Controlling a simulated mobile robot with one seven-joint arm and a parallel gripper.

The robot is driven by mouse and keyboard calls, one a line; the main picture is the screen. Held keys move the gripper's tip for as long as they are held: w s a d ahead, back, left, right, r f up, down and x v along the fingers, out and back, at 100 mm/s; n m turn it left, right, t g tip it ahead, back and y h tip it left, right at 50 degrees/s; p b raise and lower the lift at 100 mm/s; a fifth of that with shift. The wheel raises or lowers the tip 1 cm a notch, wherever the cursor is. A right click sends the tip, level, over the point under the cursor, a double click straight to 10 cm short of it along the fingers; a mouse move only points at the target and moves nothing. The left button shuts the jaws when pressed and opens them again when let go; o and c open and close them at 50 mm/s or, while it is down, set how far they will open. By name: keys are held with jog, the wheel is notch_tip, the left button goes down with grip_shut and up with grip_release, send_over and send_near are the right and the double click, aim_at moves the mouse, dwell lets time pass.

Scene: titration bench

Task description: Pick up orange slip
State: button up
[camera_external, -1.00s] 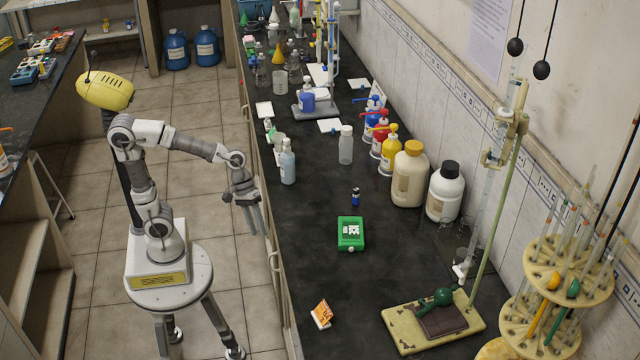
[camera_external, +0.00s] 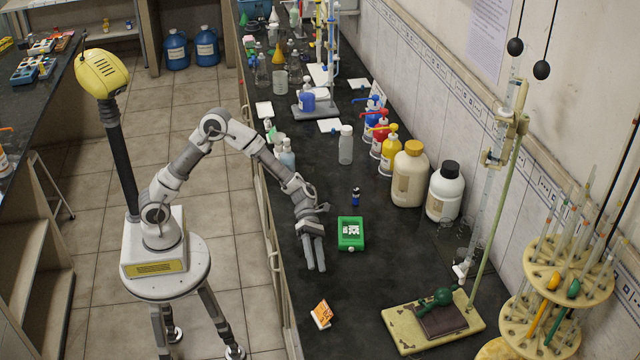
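The orange slip (camera_external: 322,309) is at the near left part of the dark bench top, close to the bench's front edge. It sits with a white part (camera_external: 321,319) showing at its lower edge. My gripper (camera_external: 315,268) is over the bench, pointing down, a little above the slip in the picture and apart from it. Its fingers look slightly parted with nothing between them.
A green box (camera_external: 350,232) stands just right of my gripper, with a small blue vial (camera_external: 355,197) behind it. A cream stand base (camera_external: 405,330) with a green object (camera_external: 437,298) lies right of the slip. Bottles (camera_external: 408,175) line the wall side. Bench around the slip is clear.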

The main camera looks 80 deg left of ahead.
jog(key=b, duration=0.4)
send_near(328, 317)
jog(key=x, duration=0.4)
jog(key=shift+s+f, duration=0.1)
jog(key=shift+s, duration=0.2)
jog(key=shift+w+b+x, duration=0.2)
jog(key=shift+b+x, duration=0.3)
jog(key=shift+x, duration=1)
jog(key=shift+w+b+x, duration=0.15)
jog(key=shift+b+x, duration=0.35)
jog(key=shift+x, duration=1)
grip_shut()
